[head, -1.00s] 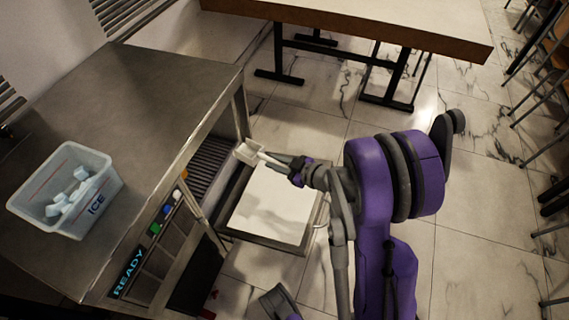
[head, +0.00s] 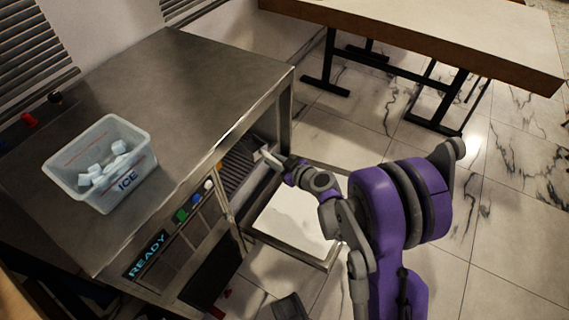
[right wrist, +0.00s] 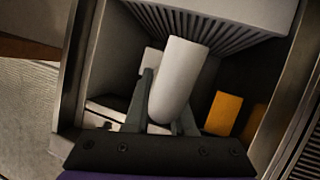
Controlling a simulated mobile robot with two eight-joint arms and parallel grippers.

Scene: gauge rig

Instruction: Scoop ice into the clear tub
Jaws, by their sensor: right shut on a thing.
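The clear tub (head: 140,187), marked ICE, stands on the steel counter with several white ice cubes (head: 104,170) in it. My right gripper (head: 284,163) is shut on the handle of a white scoop (head: 266,156) at the front opening of the ice machine (head: 248,125). In the right wrist view the pale handle (right wrist: 180,75) rises between the fingers (right wrist: 160,112). The scoop's bowl is mostly hidden, and I cannot tell whether it holds ice. My left gripper is not in view.
The machine's lowered door (head: 292,215) sticks out below my right gripper. Dark ribs (right wrist: 205,28) and an orange block (right wrist: 223,113) show inside the opening. Coloured buttons (head: 195,202) and a READY display (head: 147,256) are on the front. A table (head: 440,40) stands behind.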

